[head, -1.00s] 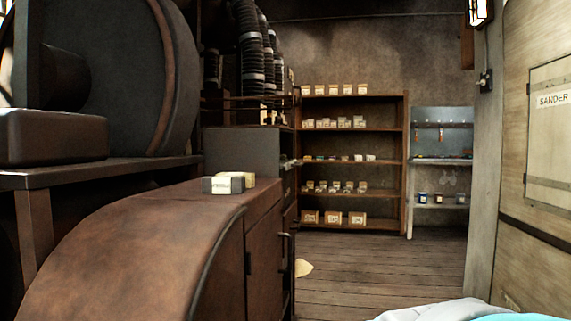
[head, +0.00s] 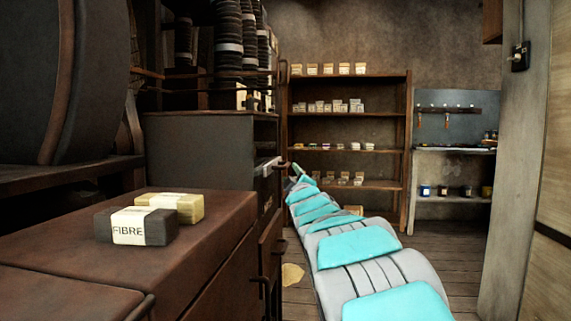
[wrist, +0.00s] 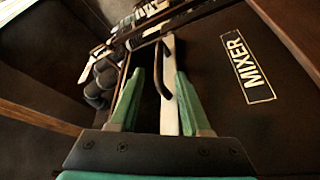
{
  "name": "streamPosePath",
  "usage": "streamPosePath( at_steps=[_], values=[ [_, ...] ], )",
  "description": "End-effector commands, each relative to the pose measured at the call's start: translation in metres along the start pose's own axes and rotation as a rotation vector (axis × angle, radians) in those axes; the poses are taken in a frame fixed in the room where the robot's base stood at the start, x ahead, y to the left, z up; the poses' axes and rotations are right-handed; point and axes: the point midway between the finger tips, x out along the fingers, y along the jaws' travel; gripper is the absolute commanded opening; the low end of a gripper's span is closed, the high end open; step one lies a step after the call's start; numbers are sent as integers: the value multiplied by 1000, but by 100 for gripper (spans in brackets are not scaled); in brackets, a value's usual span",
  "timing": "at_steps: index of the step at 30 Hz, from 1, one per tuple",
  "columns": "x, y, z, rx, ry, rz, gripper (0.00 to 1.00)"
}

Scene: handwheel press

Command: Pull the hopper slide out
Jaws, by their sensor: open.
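A pale metal strip with a dark bar handle, which looks like the hopper slide (wrist: 169,60), shows in the wrist view beside a dark panel lettered MIXER (wrist: 246,66). In the head view, a pale piece with a dark handle (head: 268,167) sticks out from the grey box at centre. My gripper (wrist: 159,75) is open, its two green fingers apart. The dark handle lies between the fingers in the wrist view; I cannot tell whether they touch it. In the head view my gripper (head: 298,170) is small at the far end of my arm, close to that handle.
A dark FIBRE block (head: 137,226) and a yellowish block (head: 170,207) lie on the brown cabinet top (head: 230,215) at left. Shelves with small boxes (head: 348,115) stand behind. Floor (head: 450,255) is free right of my arm.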

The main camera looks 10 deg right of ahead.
Motion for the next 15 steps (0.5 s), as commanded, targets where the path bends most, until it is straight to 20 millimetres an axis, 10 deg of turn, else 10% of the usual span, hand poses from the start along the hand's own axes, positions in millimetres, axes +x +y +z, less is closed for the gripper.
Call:
streamPosePath(
  at_steps=[15],
  values=[
    [50,1,-1,0,3,2,47]
  ],
)
